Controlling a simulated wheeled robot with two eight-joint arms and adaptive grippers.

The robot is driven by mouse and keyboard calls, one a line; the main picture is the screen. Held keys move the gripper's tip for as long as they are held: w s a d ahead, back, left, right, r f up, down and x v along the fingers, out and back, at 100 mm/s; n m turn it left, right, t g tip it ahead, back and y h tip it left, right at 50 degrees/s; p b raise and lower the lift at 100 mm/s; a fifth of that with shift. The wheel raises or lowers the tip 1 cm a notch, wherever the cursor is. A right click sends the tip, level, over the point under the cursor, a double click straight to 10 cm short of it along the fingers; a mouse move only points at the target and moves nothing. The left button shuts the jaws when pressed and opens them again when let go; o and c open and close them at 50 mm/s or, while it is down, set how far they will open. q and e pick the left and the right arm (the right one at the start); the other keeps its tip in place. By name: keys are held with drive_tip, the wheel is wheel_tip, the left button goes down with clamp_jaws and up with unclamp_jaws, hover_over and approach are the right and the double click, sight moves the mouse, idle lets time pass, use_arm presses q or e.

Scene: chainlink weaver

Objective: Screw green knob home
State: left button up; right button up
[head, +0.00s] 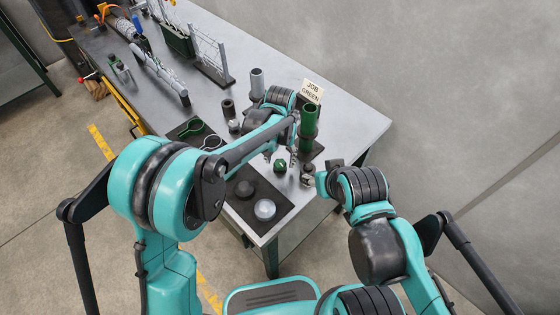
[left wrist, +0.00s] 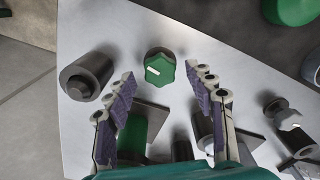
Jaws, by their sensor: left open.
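The green knob (head: 280,166) sits near the front right of the grey bench, below my left gripper (head: 281,157). In the left wrist view the green knob (left wrist: 160,67) shows a scalloped rim and a white mark on its face. It lies between the tips of my left gripper (left wrist: 160,76), which is open, and I see no clear contact.
A tall green cylinder (head: 309,122) and a "JOB GREEN" sign (head: 312,91) stand close behind. A dark cylinder (left wrist: 86,77) lies left of the knob.

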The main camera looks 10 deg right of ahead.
use_arm(q)
drive_tip(key=shift+f, duration=0.4)
drive_tip(key=c, duration=1.2)
drive_tip(key=shift+o, duration=0.2)
drive_tip(key=m, duration=0.4)
drive_tip(key=shift+m, duration=2.5)
